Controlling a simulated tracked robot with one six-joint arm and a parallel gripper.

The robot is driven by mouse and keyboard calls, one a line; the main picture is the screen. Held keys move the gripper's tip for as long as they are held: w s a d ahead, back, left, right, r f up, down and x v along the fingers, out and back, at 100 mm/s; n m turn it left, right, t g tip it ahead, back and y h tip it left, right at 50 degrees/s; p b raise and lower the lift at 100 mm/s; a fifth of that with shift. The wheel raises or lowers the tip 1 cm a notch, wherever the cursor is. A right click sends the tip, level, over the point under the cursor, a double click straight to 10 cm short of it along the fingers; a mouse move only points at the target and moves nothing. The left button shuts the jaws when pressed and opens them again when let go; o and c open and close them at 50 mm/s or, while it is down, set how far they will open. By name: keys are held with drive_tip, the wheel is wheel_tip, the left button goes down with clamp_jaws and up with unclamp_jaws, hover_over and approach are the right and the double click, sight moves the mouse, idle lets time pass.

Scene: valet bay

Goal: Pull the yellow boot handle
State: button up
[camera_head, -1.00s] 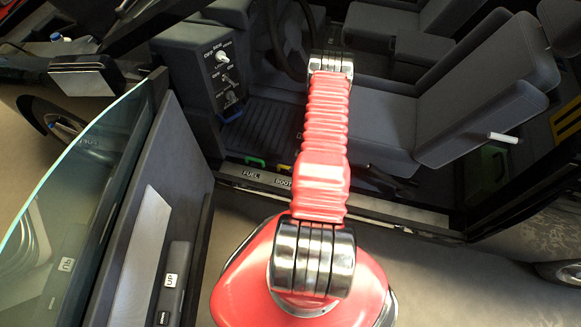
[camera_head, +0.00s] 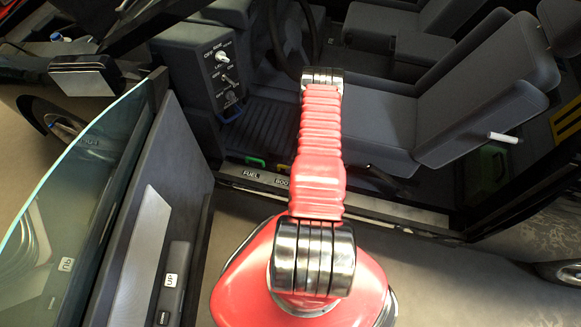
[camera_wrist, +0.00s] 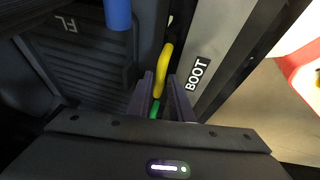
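The yellow boot handle (camera_wrist: 163,66) is a short curved bar beside the sill in the wrist view. In the head view a bit of the yellow handle (camera_head: 283,168) shows just left of my red arm. My gripper (camera_wrist: 160,77) has two dark fingers, parted, with the near end of the yellow handle appearing between their tips. I see no clear contact with it. The BOOT label (camera_wrist: 198,73) is on the sill to the right. In the head view my gripper is hidden behind the arm.
A green handle (camera_wrist: 154,109) shows between my fingers, and left of the yellow one in the head view (camera_head: 255,162). A blue cylinder (camera_wrist: 117,13) hangs near the top of the wrist view. The seat (camera_head: 375,125) and open door (camera_head: 160,215) flank the opening.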

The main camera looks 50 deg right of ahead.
clamp_jaws()
idle(0.3)
